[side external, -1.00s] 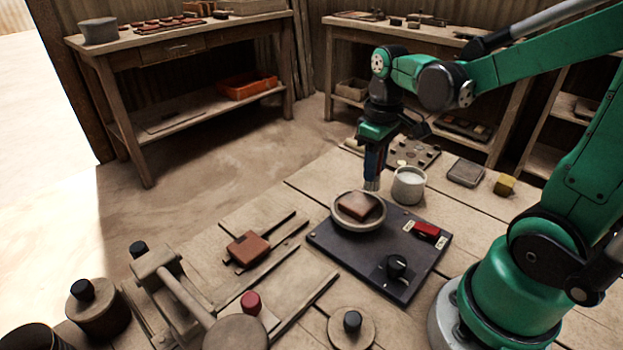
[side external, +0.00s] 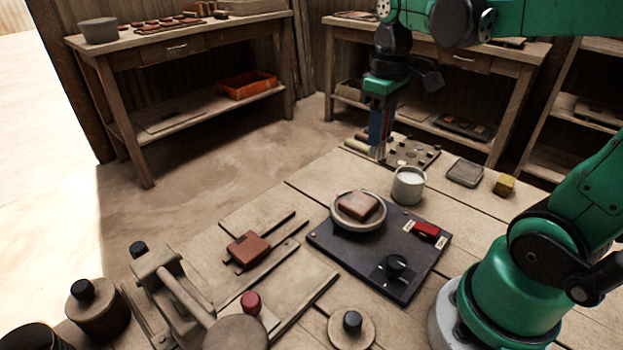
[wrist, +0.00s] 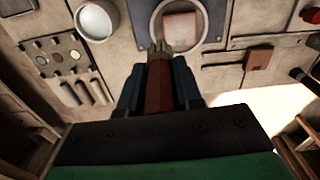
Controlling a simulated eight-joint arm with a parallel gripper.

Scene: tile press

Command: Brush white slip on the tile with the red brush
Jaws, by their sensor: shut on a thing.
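My gripper (side external: 381,122) is shut on the red brush, and in the wrist view its blue fingers (wrist: 159,88) clasp the red handle (wrist: 159,90). The brush's pale bristles (side external: 377,153) point down, raised behind the cup of white slip (side external: 408,187). The cup also shows in the wrist view (wrist: 96,19). The reddish-brown tile (side external: 358,206) lies on the round turntable (side external: 359,229), left of the cup. In the wrist view the tile (wrist: 181,27) lies beyond the bristles, apart from them.
The turntable stands on a dark panel (side external: 330,246) with a red switch (side external: 426,229) and black knob (side external: 397,266). Another tile (side external: 249,249) and the wooden press (side external: 180,285) are at the front left.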

